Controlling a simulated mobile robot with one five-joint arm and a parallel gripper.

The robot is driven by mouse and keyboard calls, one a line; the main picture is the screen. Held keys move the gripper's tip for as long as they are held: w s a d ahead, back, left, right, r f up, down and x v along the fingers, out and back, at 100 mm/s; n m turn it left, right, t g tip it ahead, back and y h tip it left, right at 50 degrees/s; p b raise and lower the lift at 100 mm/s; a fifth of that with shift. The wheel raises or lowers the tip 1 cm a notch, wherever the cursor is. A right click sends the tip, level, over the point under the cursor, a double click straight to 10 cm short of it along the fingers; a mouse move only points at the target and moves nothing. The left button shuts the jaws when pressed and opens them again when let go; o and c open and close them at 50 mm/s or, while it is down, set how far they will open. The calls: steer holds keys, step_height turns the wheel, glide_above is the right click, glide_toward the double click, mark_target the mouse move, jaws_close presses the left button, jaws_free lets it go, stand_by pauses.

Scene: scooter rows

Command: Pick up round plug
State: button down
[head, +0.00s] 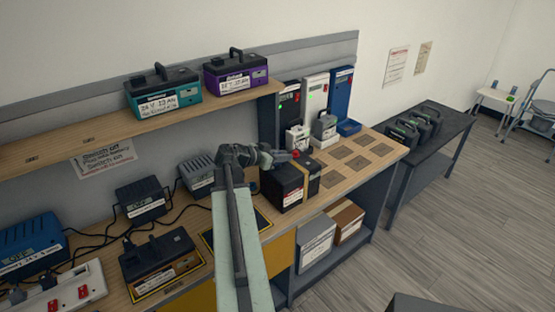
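My pale green arm reaches up from the bottom over the workbench (190,231). My gripper (272,157) is at its end, pointing right, close to a black battery (284,187) with a yellow band. A small red piece shows beside the fingertips, at the battery's top; I cannot tell whether they touch it. The fingers are too small and dark to show whether they are open or shut. I cannot make out a round plug for certain. Black cables run over the left part of the bench between the chargers, and my arm hides part of the bench.
A black charger (140,200), a blue charger (30,250) and a dark battery (158,260) crowd the bench's left. Teal (163,92) and purple (236,75) batteries stand on the shelf above. The bench's right end has bare marked squares (355,162).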

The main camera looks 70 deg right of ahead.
steer(key=shift+r, duration=0.1)
step_height(320, 180, up, 10)
steer(key=p, duration=1)
